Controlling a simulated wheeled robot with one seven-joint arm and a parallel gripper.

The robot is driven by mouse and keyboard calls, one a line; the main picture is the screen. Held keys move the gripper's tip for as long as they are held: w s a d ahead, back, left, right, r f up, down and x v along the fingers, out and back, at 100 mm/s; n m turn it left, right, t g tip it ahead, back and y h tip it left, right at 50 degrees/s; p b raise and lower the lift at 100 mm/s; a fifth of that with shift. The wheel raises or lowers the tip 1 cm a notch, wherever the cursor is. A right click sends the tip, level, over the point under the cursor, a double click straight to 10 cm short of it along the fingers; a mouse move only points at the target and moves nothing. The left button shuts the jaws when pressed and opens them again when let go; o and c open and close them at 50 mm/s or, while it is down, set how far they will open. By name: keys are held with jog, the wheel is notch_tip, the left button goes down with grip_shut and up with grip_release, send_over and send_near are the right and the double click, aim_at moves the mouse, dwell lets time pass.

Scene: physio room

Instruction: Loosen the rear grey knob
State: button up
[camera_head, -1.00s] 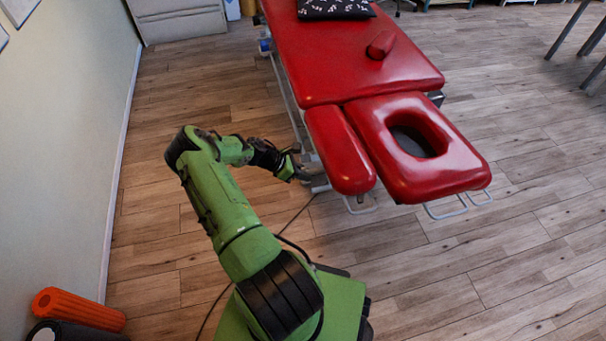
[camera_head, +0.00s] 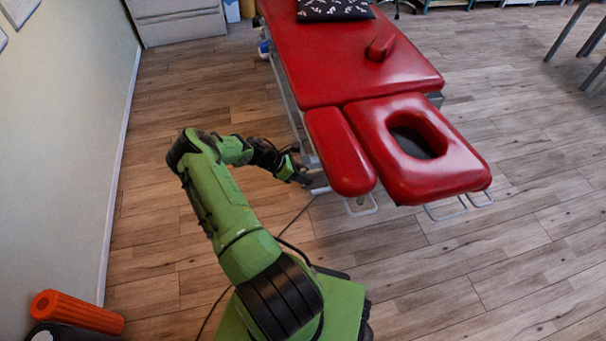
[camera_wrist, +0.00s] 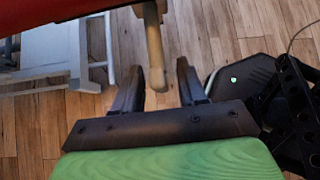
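The red treatment table (camera_head: 365,60) has a narrow side pad (camera_head: 340,150) and a face-hole section at its near end. My gripper (camera_head: 304,180) is low beside the left edge of this end, partly hard to make out there. In the wrist view, my gripper (camera_wrist: 158,70) has its two dark fingers apart. A pale grey-beige rod-like part (camera_wrist: 155,50) hangs down below the red padding and appears between the fingers, with gaps on both sides. I cannot tell whether it is the rear grey knob. No other clear knob shows.
A white metal frame (camera_wrist: 50,50) is at the wrist view's upper left. A cable runs over the wood floor. An orange roller (camera_head: 78,311) lies by the left wall. A grey cabinet (camera_head: 178,20) stands at the back. Floor left of the table is clear.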

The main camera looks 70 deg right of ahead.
jog(key=p+v, duration=0.3)
jog(key=v, duration=1.2)
jog(key=shift+w+r, duration=0.3)
